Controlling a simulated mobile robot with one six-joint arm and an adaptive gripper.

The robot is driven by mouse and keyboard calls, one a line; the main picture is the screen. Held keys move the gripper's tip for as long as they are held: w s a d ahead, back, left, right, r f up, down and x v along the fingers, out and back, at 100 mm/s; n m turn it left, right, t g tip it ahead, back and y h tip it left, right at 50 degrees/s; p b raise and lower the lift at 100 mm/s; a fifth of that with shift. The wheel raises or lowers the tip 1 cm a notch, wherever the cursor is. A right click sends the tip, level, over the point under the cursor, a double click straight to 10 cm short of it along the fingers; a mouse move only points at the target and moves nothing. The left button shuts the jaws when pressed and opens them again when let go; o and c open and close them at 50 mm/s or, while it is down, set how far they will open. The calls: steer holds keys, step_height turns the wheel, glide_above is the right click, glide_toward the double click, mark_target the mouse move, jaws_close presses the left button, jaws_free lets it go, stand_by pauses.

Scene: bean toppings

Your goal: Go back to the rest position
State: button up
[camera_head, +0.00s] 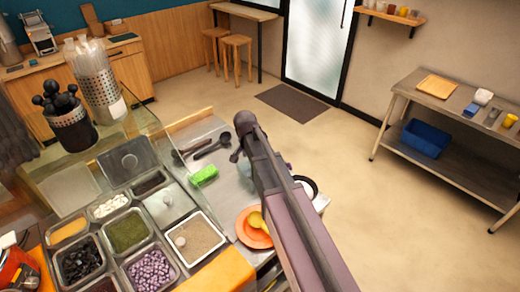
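My arm reaches from the bottom edge, right of centre, up and away over the counter. A small dark part at its far end, perhaps my gripper (236,156), hangs near the black ladle. It is too small to tell fingers or whether they are open, and I see nothing clearly held there. An orange plate (246,236) with a yellow item (257,220) on it sits left of the arm. A green block (204,176) lies on the metal counter (228,192). A black ladle (213,146) lies behind it.
Topping pans, including purple beans (152,270) and brown grains (197,238), fill the lower left. A glass guard (140,140) and utensil holders (100,95) stand behind. A dark round-rimmed item (308,187) is partly behind the arm. Open floor (400,225) lies right, before a metal shelf (455,115).

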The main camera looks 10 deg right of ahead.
steer(key=s+d+f+n+g+b, duration=0.1)
steer(key=s+d+n, duration=0.2)
steer(key=s, duration=0.6)
steer(key=s+d+f+n+y, duration=0.1)
steer(key=s+d+n, duration=0.2)
steer(key=s, duration=0.7)
steer(key=shift+s+d+n+g+b, duration=0.15)
steer(key=shift+s+n+g+b, duration=0.2)
steer(key=shift+n, duration=0.65)
steer(key=shift+w, duration=0.1)
